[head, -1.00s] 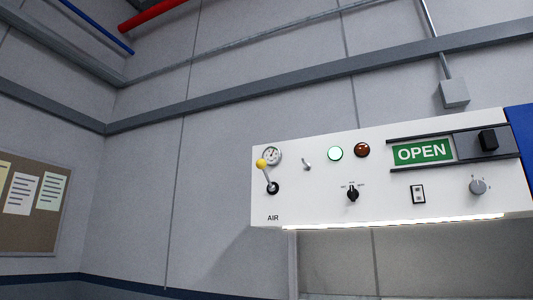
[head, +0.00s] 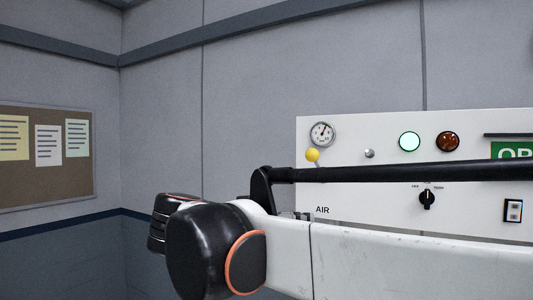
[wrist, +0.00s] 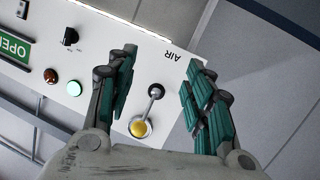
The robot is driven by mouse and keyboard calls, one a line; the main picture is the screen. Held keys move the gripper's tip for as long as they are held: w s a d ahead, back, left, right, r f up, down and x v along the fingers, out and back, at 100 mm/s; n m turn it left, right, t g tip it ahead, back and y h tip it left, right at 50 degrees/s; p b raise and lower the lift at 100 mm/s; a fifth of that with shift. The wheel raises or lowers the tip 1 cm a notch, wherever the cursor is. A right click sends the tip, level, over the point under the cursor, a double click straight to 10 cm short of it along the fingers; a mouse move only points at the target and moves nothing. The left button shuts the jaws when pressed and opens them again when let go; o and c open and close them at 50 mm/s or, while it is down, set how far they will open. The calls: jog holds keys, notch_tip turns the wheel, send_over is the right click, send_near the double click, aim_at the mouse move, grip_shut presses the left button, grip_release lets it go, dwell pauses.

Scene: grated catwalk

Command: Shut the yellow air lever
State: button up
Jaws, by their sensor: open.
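The air lever has a yellow ball knob (head: 312,155) on a metal stem, below a round gauge on the white panel (head: 380,122). In the head view my arm hides the lever's pivot. In the wrist view the yellow knob (wrist: 139,127) and its stem, ending at a dark pivot (wrist: 156,91), show between the fingers. My gripper (wrist: 158,85) is open, with green-padded fingers on either side of the lever. I cannot tell the exact gap in depth, and no finger is clearly touching it.
The panel also holds a green lamp (head: 409,142), a red lamp (head: 447,141), a black selector knob (head: 427,199), a rocker switch (head: 513,210) and an OPEN sign (wrist: 14,46). A notice board (head: 45,155) hangs on the left wall. The wall left of the panel is clear.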

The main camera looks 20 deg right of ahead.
aim_at(308, 156)
notch_tip(308, 156, up, 14)
jog(key=w+a+f+m+h+p, duration=0.1)
jog(key=w+a+m+h+p, duration=0.1)
jog(key=a+m+h+p, duration=0.15)
jog(key=shift+n+y, duration=0.25)
jog(key=shift+y, duration=0.1)
jog(key=p+x, duration=0.1)
jog(key=x, duration=0.3)
jog(key=p+x, duration=0.1)
jog(key=x, duration=0.9)
jog(key=shift+w+r+p, duration=0.15)
jog(key=shift+r+p, duration=0.2)
jog(key=shift+p, duration=0.05)
jog(key=shift+t, duration=0.3)
jog(key=c, duration=1.1)
